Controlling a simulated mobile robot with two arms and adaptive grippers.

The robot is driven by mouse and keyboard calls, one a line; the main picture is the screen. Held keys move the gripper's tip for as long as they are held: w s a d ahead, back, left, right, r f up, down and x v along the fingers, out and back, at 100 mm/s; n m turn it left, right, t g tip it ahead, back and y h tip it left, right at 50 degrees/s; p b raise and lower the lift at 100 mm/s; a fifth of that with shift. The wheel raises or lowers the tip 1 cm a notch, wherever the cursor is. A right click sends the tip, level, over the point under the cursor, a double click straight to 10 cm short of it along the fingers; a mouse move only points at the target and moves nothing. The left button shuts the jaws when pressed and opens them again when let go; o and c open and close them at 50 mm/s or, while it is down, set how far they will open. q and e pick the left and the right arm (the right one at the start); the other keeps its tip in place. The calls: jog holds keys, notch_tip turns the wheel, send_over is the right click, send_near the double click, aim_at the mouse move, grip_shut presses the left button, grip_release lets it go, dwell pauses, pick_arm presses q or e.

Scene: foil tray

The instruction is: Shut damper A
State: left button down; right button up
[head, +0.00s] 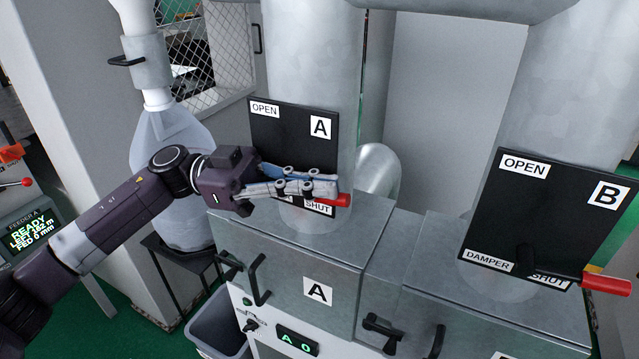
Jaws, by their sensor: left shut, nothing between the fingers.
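Damper A has a black plate (290,122) on the left grey duct, with an OPEN label at its top left and a SHUT label at its bottom. Its red handle grip (343,200) shows at the lower right of the plate, beside the SHUT label. The rest of the lever is hidden behind my gripper. My left gripper (334,184) is shut and empty, its fingers lying across the lower part of the plate. Its tips appear just above the red grip; whether they touch it I cannot tell. My right gripper is not in view.
Damper B's black plate (540,215) is on the right duct, its red grip (606,285) low by its SHUT label. Below damper A stands a grey box (345,285) marked A, with black handles. A feeder display (32,232) is at the far left, and a grey bin (215,325) below.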

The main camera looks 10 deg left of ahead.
pick_arm(q)
jog(key=shift+r, duration=0.1)
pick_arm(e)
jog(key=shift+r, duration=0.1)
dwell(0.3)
pick_arm(q)
jog(key=shift+r+p, duration=0.65)
jog(key=shift+p, duration=0.1)
pick_arm(e)
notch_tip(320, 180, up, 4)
jog(key=p, duration=0.3)
pick_arm(q)
jog(key=w+a+r+b, duration=0.1)
jog(key=a+r+b, duration=0.4)
jog(key=a+r, duration=0.3)
jog(key=shift+a, duration=0.6)
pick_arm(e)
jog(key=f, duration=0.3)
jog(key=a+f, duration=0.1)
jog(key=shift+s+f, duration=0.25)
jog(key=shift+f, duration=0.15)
pick_arm(q)
jog(key=shift+f, duration=0.1)
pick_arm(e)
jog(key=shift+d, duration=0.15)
